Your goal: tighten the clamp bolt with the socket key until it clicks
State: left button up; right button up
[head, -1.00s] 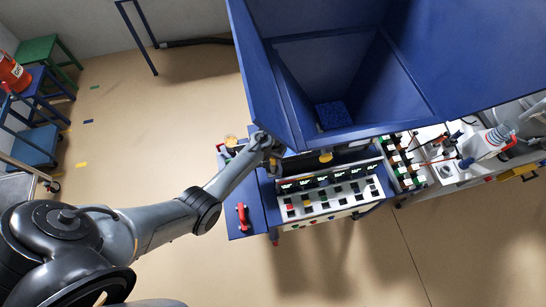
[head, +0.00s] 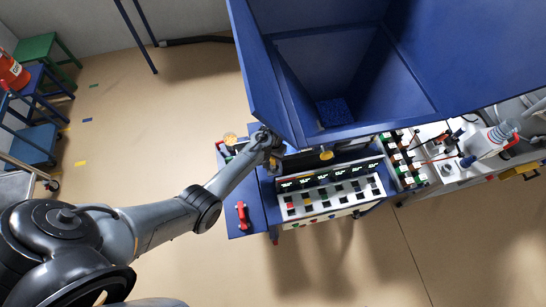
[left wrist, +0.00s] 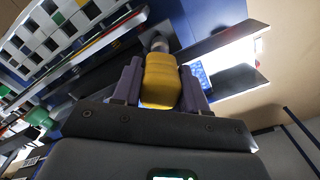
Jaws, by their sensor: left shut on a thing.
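My left gripper (head: 273,153) is at the near edge of the blue hopper, above the left end of the control panel. In the left wrist view my left gripper (left wrist: 160,88) is shut on a yellow handle, which looks like the socket key (left wrist: 161,78). A dark grey, rounded end shows beyond the handle. In the head view my wrist and the hopper hide the key. I cannot make out the clamp bolt, or whether the key is seated on it. My right gripper is not in view.
The blue hopper (head: 340,65) rises close beside my gripper. The control panel (head: 330,192) with buttons and displays lies below it. A red handle (head: 242,215) sits on the blue cabinet. A yellow knob (head: 326,155) is under the hopper. Open floor (head: 150,130) lies to the left.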

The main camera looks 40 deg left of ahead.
pick_arm(q)
jog(key=shift+f+b, duration=0.4)
jog(key=shift+f, duration=0.1)
dwell(0.4)
jog(key=o, duration=1.3)
jog(key=shift+o, duration=0.2)
